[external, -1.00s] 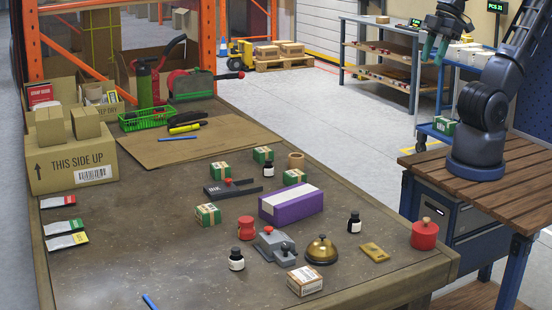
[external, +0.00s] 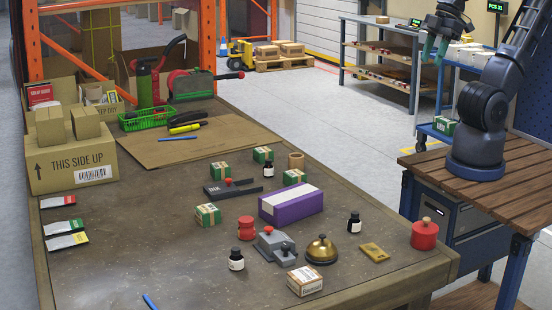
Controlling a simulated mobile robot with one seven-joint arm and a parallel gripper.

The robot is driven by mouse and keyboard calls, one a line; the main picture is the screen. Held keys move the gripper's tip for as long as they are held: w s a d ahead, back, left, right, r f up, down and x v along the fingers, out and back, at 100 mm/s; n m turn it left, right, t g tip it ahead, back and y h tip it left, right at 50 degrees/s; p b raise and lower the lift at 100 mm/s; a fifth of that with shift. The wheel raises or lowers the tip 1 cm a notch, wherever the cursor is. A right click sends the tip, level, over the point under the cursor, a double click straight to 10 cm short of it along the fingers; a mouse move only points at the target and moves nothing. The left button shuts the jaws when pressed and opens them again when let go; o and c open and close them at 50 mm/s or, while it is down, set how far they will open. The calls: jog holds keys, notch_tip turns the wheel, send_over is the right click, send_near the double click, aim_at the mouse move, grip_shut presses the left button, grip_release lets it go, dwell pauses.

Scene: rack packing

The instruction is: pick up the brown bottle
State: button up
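Three small dark bottles with white labels and black caps stand upright on the workbench: one bottle at the front (external: 236,260), one right of the purple box (external: 354,223), and one at the back (external: 268,170). At this size I cannot tell which of them is brown. My gripper (external: 435,47), with teal fingers, hangs high at the upper right, beyond the bench's right edge and far from all three bottles. Its fingers look apart with nothing between them.
Near the bottles are a purple box (external: 291,204), a brass bell (external: 322,250), a grey stamp device (external: 270,241), a small carton (external: 305,281), a red canister (external: 424,234) and several green-and-brown boxes. The bench's front left is mostly clear.

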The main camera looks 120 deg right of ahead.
jog(key=o, duration=0.5)
jog(key=shift+c, duration=0.2)
